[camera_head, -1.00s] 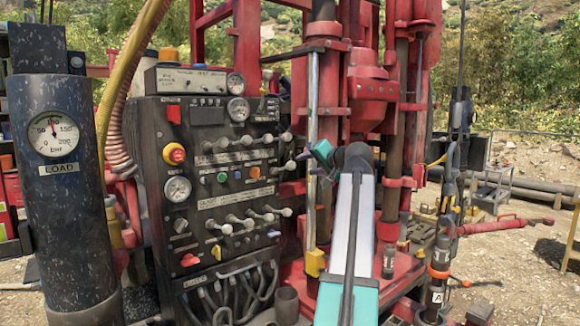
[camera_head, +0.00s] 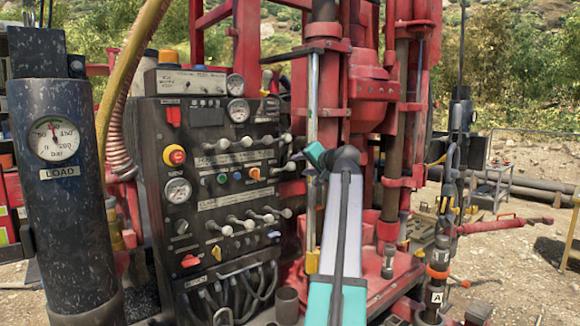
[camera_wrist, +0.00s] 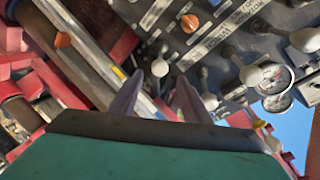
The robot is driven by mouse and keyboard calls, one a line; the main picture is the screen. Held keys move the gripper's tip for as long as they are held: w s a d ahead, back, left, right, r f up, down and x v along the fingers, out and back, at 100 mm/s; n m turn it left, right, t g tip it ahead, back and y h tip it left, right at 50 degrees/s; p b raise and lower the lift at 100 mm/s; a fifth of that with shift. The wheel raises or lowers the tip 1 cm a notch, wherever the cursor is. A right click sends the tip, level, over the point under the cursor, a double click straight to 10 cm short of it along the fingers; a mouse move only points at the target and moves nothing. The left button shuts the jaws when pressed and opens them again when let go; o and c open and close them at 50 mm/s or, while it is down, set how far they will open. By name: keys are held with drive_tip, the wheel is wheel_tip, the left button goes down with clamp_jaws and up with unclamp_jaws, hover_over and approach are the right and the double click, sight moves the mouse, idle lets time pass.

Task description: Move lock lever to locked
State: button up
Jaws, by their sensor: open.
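The control panel (camera_head: 215,190) carries rows of levers with pale ball knobs. No readable label tells me which is the lock lever. One pale knob (camera_head: 290,166) sits at the panel's right edge, close to my gripper (camera_head: 308,158). In the wrist view my gripper (camera_wrist: 157,98) has its two grey fingers apart. A single pale knob (camera_wrist: 160,68) shows between and just beyond the fingertips; I cannot tell whether they touch it. The fingers look empty.
Red drill-mast columns (camera_head: 327,100) stand right beside the panel, close to my arm. A black cylinder with a load gauge (camera_head: 53,138) and a yellow hose (camera_head: 120,80) are at left. Several more pale knobs (camera_wrist: 251,75) lie right of my fingers in the wrist view.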

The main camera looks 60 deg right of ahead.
sight(292, 167)
drive_tip(key=p+x, duration=0.2)
drive_tip(key=x, duration=0.7)
drive_tip(key=shift+w+d+p, duration=0.1)
drive_tip(key=shift+w+p, duration=0.15)
drive_tip(key=shift+p, duration=0.15)
clamp_jaws()
drive_tip(key=shift+s+a+f, duration=0.1)
drive_tip(key=shift+s+a, duration=0.05)
drive_tip(key=shift+a, duration=0.15)
drive_tip(key=shift+d, duration=0.25)
drive_tip(key=shift+w+a, duration=0.1)
drive_tip(key=shift+w, duration=0.1)
